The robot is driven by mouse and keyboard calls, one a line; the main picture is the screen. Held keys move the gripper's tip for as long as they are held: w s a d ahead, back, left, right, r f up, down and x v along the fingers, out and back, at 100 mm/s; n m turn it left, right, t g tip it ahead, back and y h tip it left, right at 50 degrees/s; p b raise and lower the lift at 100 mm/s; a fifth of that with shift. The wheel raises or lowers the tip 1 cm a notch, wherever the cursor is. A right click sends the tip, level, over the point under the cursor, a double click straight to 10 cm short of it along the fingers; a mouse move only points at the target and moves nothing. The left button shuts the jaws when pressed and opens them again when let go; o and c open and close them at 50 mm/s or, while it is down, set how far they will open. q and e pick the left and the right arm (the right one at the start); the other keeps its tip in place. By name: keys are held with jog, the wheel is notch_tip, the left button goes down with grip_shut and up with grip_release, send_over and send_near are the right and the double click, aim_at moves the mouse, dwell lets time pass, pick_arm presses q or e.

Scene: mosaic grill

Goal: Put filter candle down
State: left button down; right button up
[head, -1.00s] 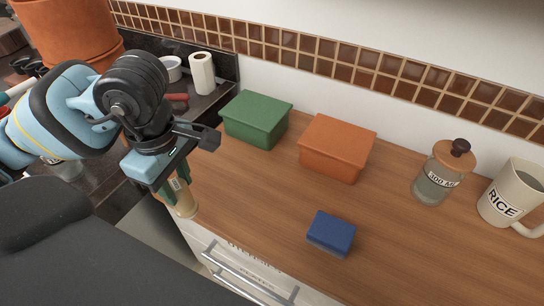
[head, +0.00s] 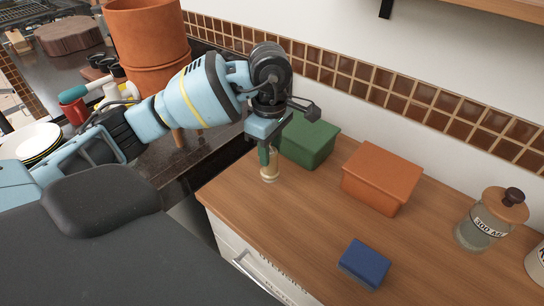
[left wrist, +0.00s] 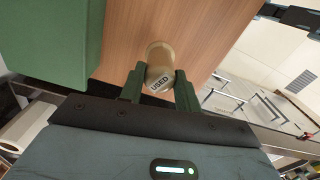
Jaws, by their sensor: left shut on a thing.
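The filter candle (head: 269,171) is a small beige cylinder. In the left wrist view the candle (left wrist: 159,57) shows a label reading "USED". My left gripper (head: 268,156) is shut on it, and in the left wrist view the green fingers (left wrist: 159,84) are on either side of it. The candle appears upright over the left end of the wooden counter (head: 300,232), in front of the green box. I cannot tell whether its base touches the counter. My right gripper is not in view.
A green lidded box (head: 310,143) is just behind the candle. An orange box (head: 382,178), a blue block (head: 364,264) and a glass jar (head: 480,228) stand to the right. Bare wood lies between the candle and the blue block. Terracotta pots (head: 150,45) stand behind my arm.

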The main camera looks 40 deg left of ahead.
aim_at(272, 159)
pick_arm(q)
jog(key=shift+w, duration=0.3)
jog(key=shift+w+f, duration=0.1)
jog(key=shift+f, duration=0.25)
notch_tip(272, 159, down, 2)
jog(key=shift+f, duration=0.4)
jog(key=shift+f, duration=0.2)
jog(key=c, duration=1)
grip_release()
